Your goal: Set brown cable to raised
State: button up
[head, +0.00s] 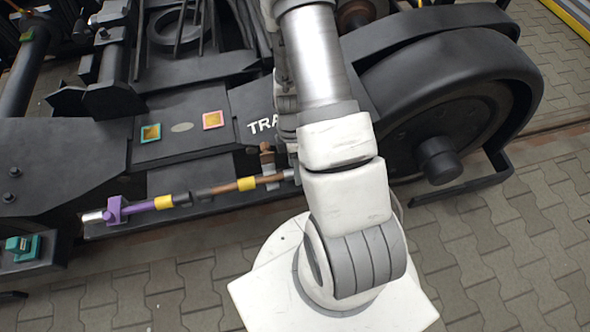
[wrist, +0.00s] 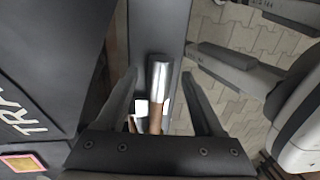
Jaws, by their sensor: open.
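The brown cable (head: 246,184) shows in the head view along the front lower edge of the black bogie. It has a yellow band, a dark left end and a silver right end near my arm, and it slopes slightly up to the right. In the wrist view the brown cable (wrist: 156,118) points away from my gripper, with its silver end between the fingers. My gripper (wrist: 158,80) is open, with one finger on each side of the cable and visible gaps to it. In the head view my arm hides most of the gripper.
A purple cable (head: 152,203) with a yellow band and purple clamp (head: 116,210) lies left of the brown one. A teal block (head: 22,246) sits at the far left. A large black wheel (head: 440,100) stands at right. Paving (head: 170,290) in front is clear.

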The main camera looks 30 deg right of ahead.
jog(key=shift+s+f, duration=0.1)
jog(key=shift+f, duration=0.15)
grip_shut()
dwell(1.4)
